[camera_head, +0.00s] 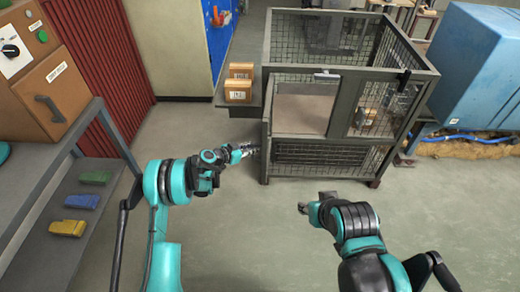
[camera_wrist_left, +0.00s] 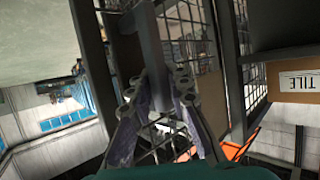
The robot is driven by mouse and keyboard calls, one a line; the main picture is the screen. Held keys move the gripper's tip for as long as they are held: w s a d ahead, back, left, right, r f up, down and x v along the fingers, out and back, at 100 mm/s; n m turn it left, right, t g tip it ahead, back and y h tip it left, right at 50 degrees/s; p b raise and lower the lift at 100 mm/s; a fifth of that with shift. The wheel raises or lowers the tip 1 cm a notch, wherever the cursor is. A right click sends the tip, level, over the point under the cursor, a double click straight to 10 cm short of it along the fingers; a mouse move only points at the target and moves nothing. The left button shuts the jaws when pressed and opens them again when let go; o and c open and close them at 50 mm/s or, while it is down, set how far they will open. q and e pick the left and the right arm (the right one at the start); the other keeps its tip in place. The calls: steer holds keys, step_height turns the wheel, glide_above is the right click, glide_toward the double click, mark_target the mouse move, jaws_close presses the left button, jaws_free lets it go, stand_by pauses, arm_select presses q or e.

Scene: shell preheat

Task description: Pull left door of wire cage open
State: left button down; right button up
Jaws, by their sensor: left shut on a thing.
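The wire cage (camera_head: 322,143) has a dark grey frame and mesh sides and stands right of centre in the head view. Its front left bay shows a tan surface behind the frame. My left gripper (camera_head: 247,149) is at the cage's front left edge. In the left wrist view, the left gripper's fingers (camera_wrist_left: 160,95) are closed on a grey bar (camera_wrist_left: 150,45) of the cage, with mesh behind it. How far the left door stands open cannot be told. My right gripper (camera_head: 303,207) hangs in front of the cage, apart from it; its finger gap is too small to read.
Cardboard boxes (camera_head: 238,91) sit on a ledge left of the cage; a box marked TILE (camera_wrist_left: 297,88) shows in the left wrist view. A blue machine (camera_head: 470,65) is at right. Floor before the cage is clear.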

arm_select(q)
steer(key=shift+w+a+g, duration=0.1)
steer(key=shift+a+g, duration=0.2)
steer(key=shift+a, duration=0.1)
steer(key=c, duration=1.5)
jaws_free()
steer(key=shift+a, duration=0.1)
steer(key=shift+c, duration=0.2)
steer(key=v, duration=1.2)
steer(key=shift+f, duration=0.1)
